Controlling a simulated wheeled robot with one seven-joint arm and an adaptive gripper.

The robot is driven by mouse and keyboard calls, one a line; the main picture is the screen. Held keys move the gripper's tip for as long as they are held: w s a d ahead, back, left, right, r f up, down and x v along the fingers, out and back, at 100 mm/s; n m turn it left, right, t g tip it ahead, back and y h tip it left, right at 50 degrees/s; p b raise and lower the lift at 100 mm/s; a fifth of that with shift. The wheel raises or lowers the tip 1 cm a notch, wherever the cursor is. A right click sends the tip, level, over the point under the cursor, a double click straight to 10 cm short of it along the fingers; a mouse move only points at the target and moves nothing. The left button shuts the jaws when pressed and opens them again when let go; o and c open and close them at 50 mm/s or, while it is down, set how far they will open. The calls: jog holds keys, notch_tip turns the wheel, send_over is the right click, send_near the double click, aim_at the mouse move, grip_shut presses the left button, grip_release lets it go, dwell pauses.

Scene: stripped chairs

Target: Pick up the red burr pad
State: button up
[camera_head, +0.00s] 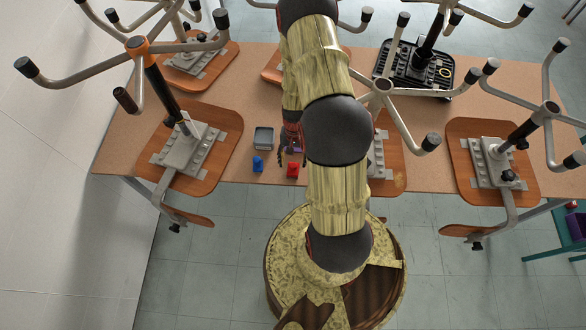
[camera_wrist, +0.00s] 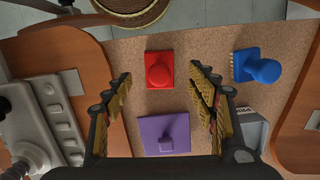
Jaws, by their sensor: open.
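The red burr pad (camera_wrist: 159,70) is a square red block with a round knob on top. It lies on the tan table in the wrist view, just beyond and between the fingertips of my gripper (camera_wrist: 163,88). My gripper is open, with nothing between its fingers touching the pad. In the head view the red pad (camera_head: 293,170) sits near the table's front edge, and my gripper (camera_head: 292,156) hangs just behind it, partly hidden by my arm.
A blue pad (camera_wrist: 262,67) and a purple pad (camera_wrist: 165,134) lie close by. A grey tray (camera_head: 263,138) stands behind the blue pad (camera_head: 258,164). Upturned chairs flank the spot, with wooden seats (camera_head: 218,150) on the table (camera_head: 232,168) and metal legs sticking up.

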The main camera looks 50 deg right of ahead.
aim_at(293, 165)
jog(key=shift+s+a+f, duration=0.1)
jog(key=shift+a+f, duration=0.05)
jog(key=shift+f, duration=2.35)
jog(key=c, duration=0.3)
jog(key=c, duration=1)
jog(key=shift+r, duration=0.15)
jog(key=shift+r, duration=0.55)
jog(key=d+r, duration=0.4)
jog(key=d+r+b, duration=0.1)
jog(key=d+r, duration=0.2)
jog(key=d, duration=0.2)
jog(key=d+r, duration=0.4)
jog(key=d, duration=0.1)
jog(key=shift+r+b, duration=0.3)
jog(key=shift+b, duration=0.05)
